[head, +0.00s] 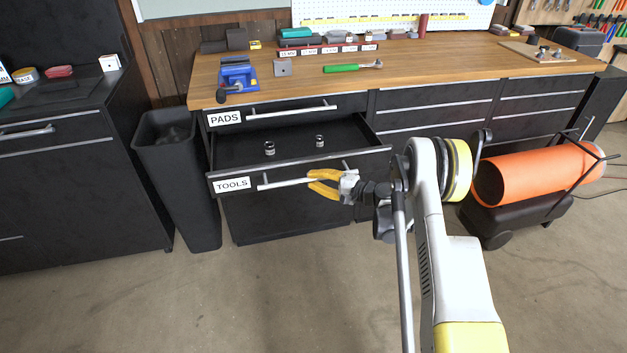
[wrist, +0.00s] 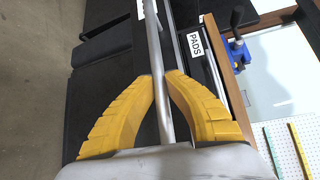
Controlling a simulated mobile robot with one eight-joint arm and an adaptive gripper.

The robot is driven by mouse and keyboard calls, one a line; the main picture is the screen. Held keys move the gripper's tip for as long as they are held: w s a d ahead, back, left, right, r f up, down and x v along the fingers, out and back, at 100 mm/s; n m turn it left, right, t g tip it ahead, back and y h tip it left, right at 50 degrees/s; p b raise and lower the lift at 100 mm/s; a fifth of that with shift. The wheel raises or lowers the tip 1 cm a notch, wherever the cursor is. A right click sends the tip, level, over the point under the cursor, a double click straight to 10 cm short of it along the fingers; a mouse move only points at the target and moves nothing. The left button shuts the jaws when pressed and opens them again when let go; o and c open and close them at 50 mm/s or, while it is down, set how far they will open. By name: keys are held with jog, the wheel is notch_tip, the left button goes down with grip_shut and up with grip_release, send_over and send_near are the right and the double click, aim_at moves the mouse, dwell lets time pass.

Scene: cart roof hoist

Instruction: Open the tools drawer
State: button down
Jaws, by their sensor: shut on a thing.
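The tools drawer (head: 216,187) is pulled out from the black workbench, with its inside showing in the head view. It carries a white TOOLS label and a long silver bar handle (head: 285,183). Two small metal pieces, one left (head: 269,148) and one right (head: 320,141), stand inside the drawer. My gripper (head: 318,184) has its yellow fingers shut on the bar handle, right of the handle's middle. In the wrist view the handle (wrist: 163,105) runs between the two yellow fingers. Part of the handle is hidden behind the gripper.
The PADS drawer (head: 285,113) above is shut. A black bin (head: 178,165) stands left of the open drawer. An orange cylinder (head: 535,174) lies at the right. A blue vise (head: 237,73) and a green-handled tool (head: 345,68) are on the wooden top. Floor in front is clear.

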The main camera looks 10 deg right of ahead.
jog(key=shift+a, duration=0.1)
jog(key=c, duration=1.4)
grip_release()
jog(key=shift+w, duration=0.1)
jog(key=v, duration=1.2)
